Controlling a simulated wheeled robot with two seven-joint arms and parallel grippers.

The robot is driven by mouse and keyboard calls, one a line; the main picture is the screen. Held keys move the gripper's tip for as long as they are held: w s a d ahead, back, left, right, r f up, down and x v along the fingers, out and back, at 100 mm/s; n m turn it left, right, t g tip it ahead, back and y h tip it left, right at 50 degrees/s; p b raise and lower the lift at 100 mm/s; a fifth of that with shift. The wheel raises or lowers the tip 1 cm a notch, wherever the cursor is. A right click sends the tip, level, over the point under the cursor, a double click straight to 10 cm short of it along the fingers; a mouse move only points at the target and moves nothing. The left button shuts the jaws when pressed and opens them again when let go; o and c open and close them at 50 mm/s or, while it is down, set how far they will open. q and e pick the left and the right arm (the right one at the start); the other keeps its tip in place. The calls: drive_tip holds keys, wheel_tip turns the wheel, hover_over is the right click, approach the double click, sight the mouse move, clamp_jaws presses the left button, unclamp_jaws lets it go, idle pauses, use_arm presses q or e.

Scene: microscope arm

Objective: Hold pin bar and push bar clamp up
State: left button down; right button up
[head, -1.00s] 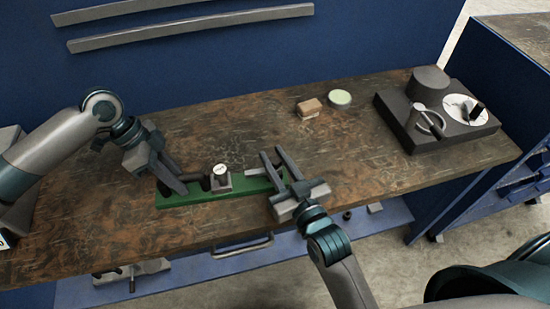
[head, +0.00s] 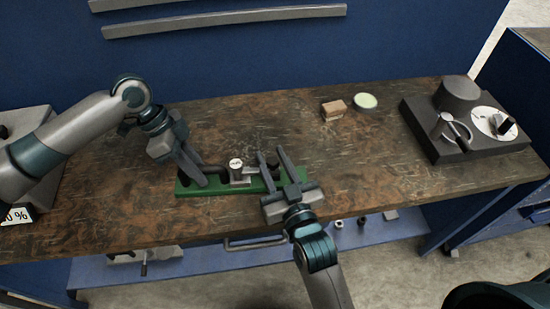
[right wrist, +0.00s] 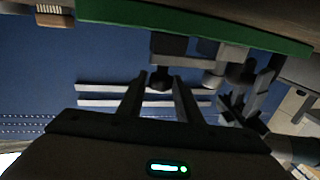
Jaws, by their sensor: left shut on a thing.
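A green base (head: 222,188) lies on the bench and also shows upside down in the right wrist view (right wrist: 215,27). It carries a dark bar (head: 212,170) and a light metal block with a round white-topped part (head: 236,163). My left gripper (head: 199,178) is shut on the dark bar near the base's left end; its fingers hide part of it. My right gripper (head: 272,164) is over the base's right part, fingers apart. In the right wrist view, a dark knob (right wrist: 160,79) shows between the fingertips; I cannot tell whether they touch it.
A brown block (head: 333,110) and a round pale-green-topped tin (head: 365,102) stand behind to the right. A dark device with a white dial (head: 455,145) fills the bench's right end. The bench (head: 350,180) is clear right of the base.

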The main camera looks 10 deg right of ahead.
drive_tip(key=shift+o, duration=0.6)
drive_tip(key=shift+s, duration=0.1)
drive_tip(key=shift+s+d, duration=0.1)
drive_tip(key=shift+s, duration=0.05)
drive_tip(key=s, duration=0.3)
drive_tip(key=s+d, duration=0.1)
drive_tip(key=s, duration=0.3)
drive_tip(key=s+d, duration=0.1)
drive_tip(key=s, duration=0.3)
drive_tip(key=shift+s, duration=0.15)
use_arm(q)
drive_tip(key=c, duration=1.5)
unclamp_jaws()
drive_tip(key=shift+c, duration=0.2)
drive_tip(key=v, duration=1.2)
